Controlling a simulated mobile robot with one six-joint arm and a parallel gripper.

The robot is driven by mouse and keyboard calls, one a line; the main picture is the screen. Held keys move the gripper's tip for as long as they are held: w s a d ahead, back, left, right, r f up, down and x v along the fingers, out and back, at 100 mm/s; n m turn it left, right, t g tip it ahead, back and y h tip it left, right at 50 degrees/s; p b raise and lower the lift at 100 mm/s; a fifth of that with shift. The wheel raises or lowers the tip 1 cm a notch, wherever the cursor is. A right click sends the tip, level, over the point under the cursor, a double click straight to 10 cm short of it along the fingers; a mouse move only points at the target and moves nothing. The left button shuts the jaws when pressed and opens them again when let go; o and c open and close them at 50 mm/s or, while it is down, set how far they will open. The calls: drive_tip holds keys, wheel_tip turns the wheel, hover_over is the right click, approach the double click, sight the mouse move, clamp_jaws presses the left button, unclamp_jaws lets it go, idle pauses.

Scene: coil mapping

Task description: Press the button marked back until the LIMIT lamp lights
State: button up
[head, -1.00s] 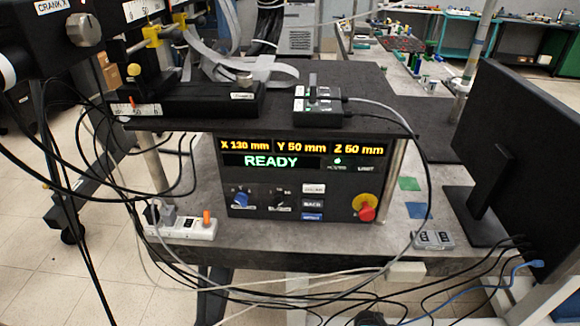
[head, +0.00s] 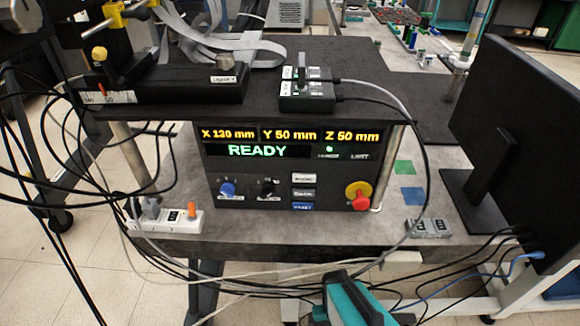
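The control panel (head: 232,172) stands under the dark shelf. Its back button (head: 303,193) is the dark middle one in a column of three, below a pale button (head: 303,178) and above a blue button (head: 303,207). The LIMIT lamp (head: 360,156) at the panel's upper right looks unlit. A green light (head: 329,149) glows left of it. A teal and black part of my arm rises at the bottom edge, well below the panel. My gripper's fingers do not show.
A red emergency knob (head: 361,202) sits right of the buttons. Blue (head: 227,189) and black (head: 267,188) selector knobs sit left of them. A power strip (head: 168,219), a monitor (head: 520,140) and many loose cables surround the panel. The space directly before the buttons is free.

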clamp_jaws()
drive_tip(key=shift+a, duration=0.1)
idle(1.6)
